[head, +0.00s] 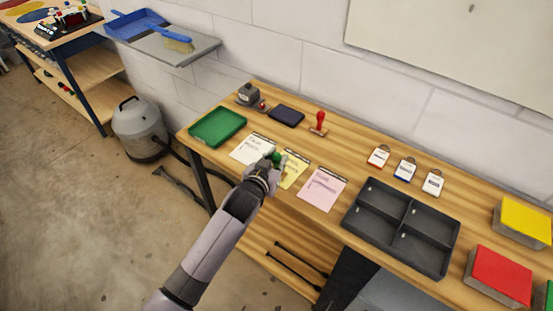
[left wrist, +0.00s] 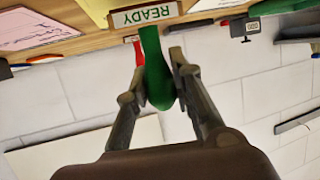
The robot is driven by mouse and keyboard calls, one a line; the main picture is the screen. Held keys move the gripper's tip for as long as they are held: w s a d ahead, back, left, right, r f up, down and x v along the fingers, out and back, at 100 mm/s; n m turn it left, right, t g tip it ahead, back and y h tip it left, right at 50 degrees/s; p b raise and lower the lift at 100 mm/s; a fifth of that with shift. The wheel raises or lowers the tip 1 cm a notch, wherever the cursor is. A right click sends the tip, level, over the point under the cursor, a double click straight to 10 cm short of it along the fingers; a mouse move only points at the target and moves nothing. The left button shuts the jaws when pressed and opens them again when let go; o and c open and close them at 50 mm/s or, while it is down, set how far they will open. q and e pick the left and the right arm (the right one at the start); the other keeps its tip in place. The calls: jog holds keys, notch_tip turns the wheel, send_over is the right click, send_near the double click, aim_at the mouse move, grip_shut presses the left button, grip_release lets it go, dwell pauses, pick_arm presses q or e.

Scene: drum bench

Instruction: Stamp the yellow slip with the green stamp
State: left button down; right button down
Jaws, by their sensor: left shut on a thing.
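The yellow slip (head: 294,172) lies on the wooden bench between a white slip (head: 251,149) and a pink slip (head: 322,189). My left gripper (head: 270,165) is at the yellow slip's left side, shut on the green stamp (head: 277,157). In the left wrist view, which is upside down, the fingers (left wrist: 160,70) grip the stamp's green handle (left wrist: 156,75). Its base (left wrist: 144,15) reads READY and is beside the yellow slip (left wrist: 95,9). I cannot tell whether the base touches the paper. My right gripper is not in view.
A green tray (head: 218,127), a dark ink pad (head: 286,116) and a red stamp (head: 319,122) stand behind and left. A grey divided tray (head: 401,226) is to the right. Several tags (head: 405,169) lie near the wall. Red (head: 500,275) and yellow (head: 524,222) blocks are far right.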

aim_at(276, 154)
pick_arm(q)
jog(key=shift+s+f+b, duration=0.1)
jog(key=shift+f+b, duration=0.3)
jog(key=shift+f, duration=0.45)
dwell(1.0)
jog(key=shift+r, duration=0.1)
jog(key=shift+r+p, duration=3.2)
jog(key=shift+p, duration=0.05)
jog(key=shift+f, duration=0.1)
jog(key=shift+a, duration=0.1)
